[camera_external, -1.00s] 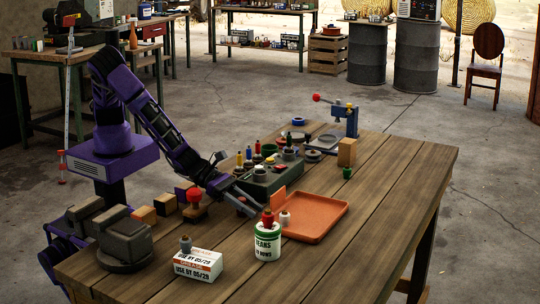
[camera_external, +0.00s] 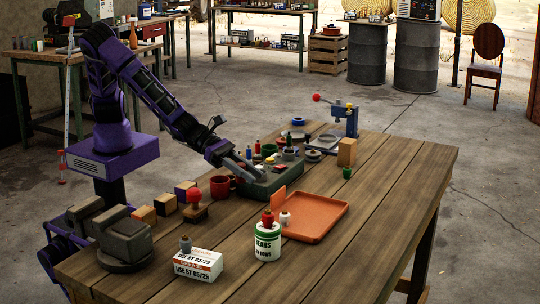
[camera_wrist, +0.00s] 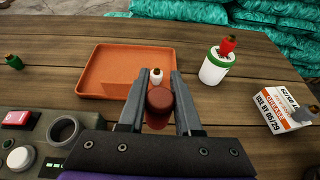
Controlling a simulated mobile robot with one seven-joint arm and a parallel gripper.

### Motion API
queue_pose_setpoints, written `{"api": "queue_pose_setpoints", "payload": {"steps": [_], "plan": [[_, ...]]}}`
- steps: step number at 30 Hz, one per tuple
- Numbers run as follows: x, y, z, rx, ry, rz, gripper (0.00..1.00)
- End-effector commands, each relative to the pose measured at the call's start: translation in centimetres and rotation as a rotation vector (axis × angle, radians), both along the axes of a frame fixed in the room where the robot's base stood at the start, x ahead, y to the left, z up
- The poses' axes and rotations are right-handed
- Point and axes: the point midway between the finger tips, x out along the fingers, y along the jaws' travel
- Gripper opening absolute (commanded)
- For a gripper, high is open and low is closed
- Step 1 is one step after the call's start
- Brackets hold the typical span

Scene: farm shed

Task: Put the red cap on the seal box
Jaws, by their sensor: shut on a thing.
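In the wrist view, my gripper (camera_wrist: 156,88) is shut on a dark red, rounded cap (camera_wrist: 159,101) between its two fingers. In the external view, my gripper (camera_external: 262,171) is low over the grey-green seal box (camera_external: 272,188); the cap is too small to make out there. The seal box also shows in the wrist view (camera_wrist: 88,117) at lower left, with a red button, a dark ring and a pale round button on top. I cannot tell whether the cap touches the box.
An orange tray (camera_external: 318,222), a white-green can (camera_external: 267,246) and a white carton (camera_external: 198,264) stand in front. A red mug (camera_external: 220,187) and a red-knobbed wooden stamp (camera_external: 195,210) are left of the box. Small bottles (camera_external: 257,148) stand behind it.

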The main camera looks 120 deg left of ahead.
Motion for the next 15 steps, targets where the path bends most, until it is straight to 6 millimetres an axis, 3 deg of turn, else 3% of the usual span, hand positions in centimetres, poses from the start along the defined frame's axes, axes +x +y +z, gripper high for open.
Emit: {"api": "queue_pose_setpoints", "payload": {"steps": [5, 8, 15], "plan": [[1.8, 2.1, 0.3, -0.001, 0.003, 0.045, 0.00], [4.2, 5.2, 0.8, -0.004, 0.008, 0.111, 0.00], [10.3, 16.6, 2.6, -0.007, 0.024, 0.338, 0.00]]}}
